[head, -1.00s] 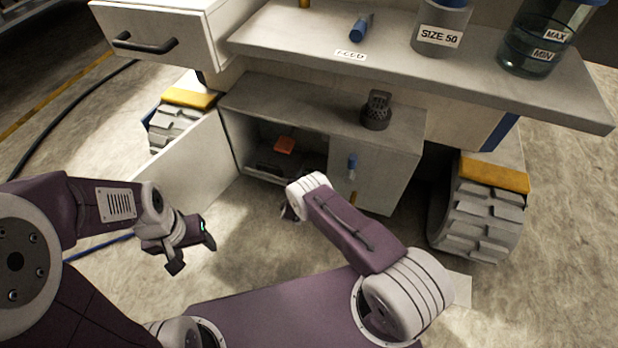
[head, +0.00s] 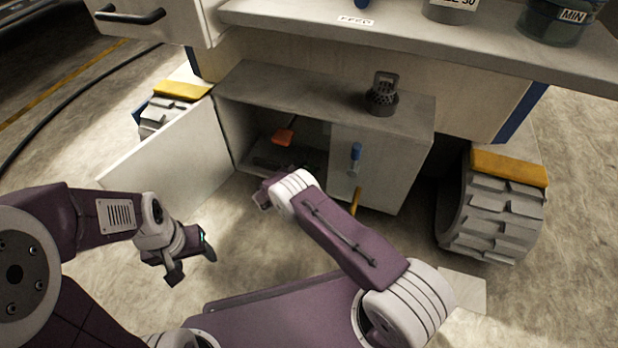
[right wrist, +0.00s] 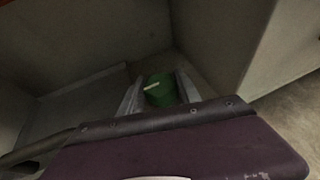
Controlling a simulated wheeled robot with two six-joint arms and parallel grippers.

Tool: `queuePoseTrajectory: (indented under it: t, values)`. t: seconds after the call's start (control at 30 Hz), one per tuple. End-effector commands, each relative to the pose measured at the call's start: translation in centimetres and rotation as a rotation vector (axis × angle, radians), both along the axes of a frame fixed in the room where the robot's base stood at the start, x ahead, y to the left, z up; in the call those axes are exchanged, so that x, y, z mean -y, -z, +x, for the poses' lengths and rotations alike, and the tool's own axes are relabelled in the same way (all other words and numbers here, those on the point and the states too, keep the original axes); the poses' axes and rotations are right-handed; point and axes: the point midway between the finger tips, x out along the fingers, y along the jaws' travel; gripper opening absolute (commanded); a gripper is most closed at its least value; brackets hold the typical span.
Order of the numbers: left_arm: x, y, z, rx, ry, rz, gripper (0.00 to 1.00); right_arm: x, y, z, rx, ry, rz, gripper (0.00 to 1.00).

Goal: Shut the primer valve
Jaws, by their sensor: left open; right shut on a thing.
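The open cabinet (head: 330,101) stands under the bench in the head view. In the right wrist view a round green knob (right wrist: 160,97) with a pale bar mark sits between the fingers of my right gripper (right wrist: 160,88), which is shut on it. I read no label on it, so I cannot tell for certain that it is the primer valve. In the head view my right wrist is at the cabinet's opening, and the knob and fingertips are hidden there. My left gripper (head: 191,264) is open and empty, low in front of the open cabinet door (head: 175,150).
An orange object (head: 284,136) is inside the cabinet. A blue handle (head: 355,152) and a yellow handle (head: 356,200) are on the front panel right of the opening. A dark grey fitting (head: 382,98) stands on the cabinet top. The bench shelf (head: 420,35) overhangs above.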

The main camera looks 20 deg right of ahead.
Motion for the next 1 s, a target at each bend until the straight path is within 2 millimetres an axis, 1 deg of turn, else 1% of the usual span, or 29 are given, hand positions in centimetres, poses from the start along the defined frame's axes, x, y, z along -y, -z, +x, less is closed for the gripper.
queuePoseTrajectory:
  t: [0.03,0.07,0.4,0.43,0.7,0.77,0.87,1.0]
  values:
    - [0.0,0.9,0.0,0.0,0.0,0.0,0.62,-0.1,0.3,0.1,0.001,0.013,0.004,0.0]
    - [0.0,0.9,0.0,0.0,0.0,0.0,0.62,-0.1,0.3,0.1,0.001,0.02,0.005,0.0]
    - [0.0,0.7,0.0,0.001,0.0,0.0,0.62,0.0,0.0,-0.1,-0.004,0.03,0.006,0.0]
    - [0.0,0.7,0.0,0.001,0.0,0.0,0.62,0.0,0.0,-0.1,-0.004,0.03,0.006,0.48]
    - [0.0,0.7,0.0,0.001,0.0,0.0,0.62,0.0,0.0,-0.1,-0.004,0.029,0.004,0.49]
    - [0.0,0.5,0.0,0.001,0.0,0.0,0.62,-0.2,-0.2,-0.2,-0.004,0.028,0.005,0.49]
    - [0.0,-1.0,0.0,0.0,0.0,0.0,0.62,-1.1,-1.3,-0.9,-0.004,0.026,0.003,0.49]
    - [0.0,-3.6,0.0,0.001,0.0,0.0,0.62,-3.5,-2.7,-2.8,-0.005,0.024,0.004,0.49]
